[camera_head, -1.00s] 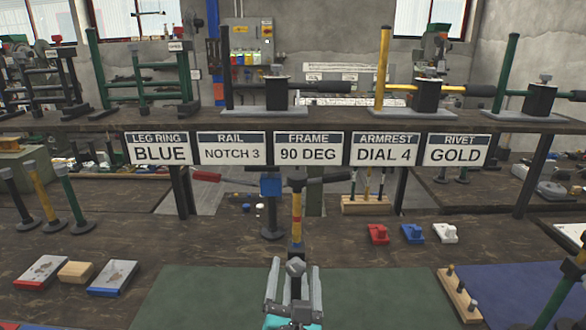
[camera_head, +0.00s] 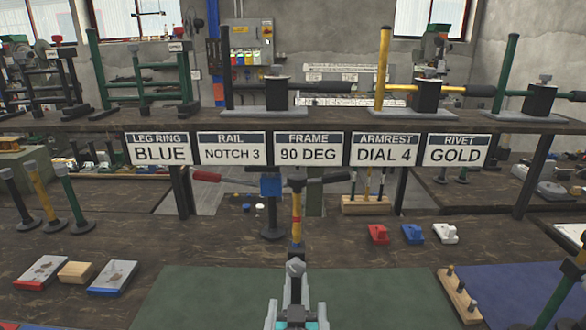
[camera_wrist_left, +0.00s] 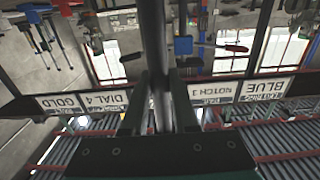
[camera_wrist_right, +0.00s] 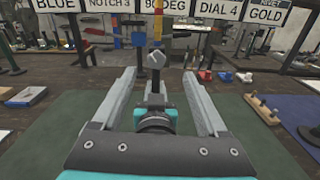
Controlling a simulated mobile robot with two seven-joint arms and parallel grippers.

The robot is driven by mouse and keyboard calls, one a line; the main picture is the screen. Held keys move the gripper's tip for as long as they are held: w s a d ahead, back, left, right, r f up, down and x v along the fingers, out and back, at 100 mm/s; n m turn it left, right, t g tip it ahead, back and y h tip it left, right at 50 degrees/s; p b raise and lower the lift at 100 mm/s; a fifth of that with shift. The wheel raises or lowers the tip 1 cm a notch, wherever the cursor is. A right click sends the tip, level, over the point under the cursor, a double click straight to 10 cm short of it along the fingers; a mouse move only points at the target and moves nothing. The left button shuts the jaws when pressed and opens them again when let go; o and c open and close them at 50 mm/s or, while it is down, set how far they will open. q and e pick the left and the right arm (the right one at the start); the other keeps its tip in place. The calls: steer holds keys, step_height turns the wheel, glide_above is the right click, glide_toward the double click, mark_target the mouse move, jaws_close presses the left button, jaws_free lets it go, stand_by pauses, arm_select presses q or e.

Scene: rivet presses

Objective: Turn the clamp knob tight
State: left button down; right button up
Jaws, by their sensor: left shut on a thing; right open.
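The grey clamp knob (camera_head: 295,267) stands at the bottom middle of the head view, in line with a yellow post with a red band (camera_head: 297,222). In the right wrist view the knob (camera_wrist_right: 156,59) sits atop a dark stem, past the fingertips. My right gripper (camera_head: 295,304) is open, its fingers apart on either side of the stem, below the knob and not closed on it. My left gripper (camera_wrist_left: 160,100) is shut on a dark upright bar (camera_wrist_left: 154,40) in its upside-down wrist view. In the head view it is hard to make out.
A green mat (camera_head: 210,297) lies around the clamp. Red, blue and white pieces (camera_head: 412,234) sit behind right. A shelf with signs (camera_head: 309,152) spans the back.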

steer(key=w+d+r+n+y, duration=0.15)
steer(key=w+r, duration=0.25)
steer(key=r, duration=0.4)
steer(key=w+r+n+y, duration=0.2)
steer(key=w+r+y, duration=0.1)
steer(key=r, duration=0.5)
steer(key=x, duration=0.8)
steer(key=f+x, duration=0.1)
steer(key=x, duration=0.3)
steer(key=shift+w+d+f, duration=0.1)
steer(key=shift+w, duration=0.1)
steer(key=m+h, duration=0.2)
glide_above(296, 272)
steer(key=w, duration=0.1)
steer(key=f, duration=1.1)
steer(key=shift+a, duration=0.35)
steer(key=s+f+m+h, duration=0.1)
steer(key=s+f+m, duration=0.15)
steer(key=s, duration=0.45)
steer(key=s+f+m+h, duration=0.1)
steer(key=s+f+h, duration=0.15)
steer(key=s, duration=0.35)
steer(key=shift+y, duration=0.5)
steer(key=w, duration=1.1)
steer(key=shift+w+d+f, duration=0.2)
steer(key=shift+d+f, duration=0.05)
steer(key=shift+d, duration=0.05)
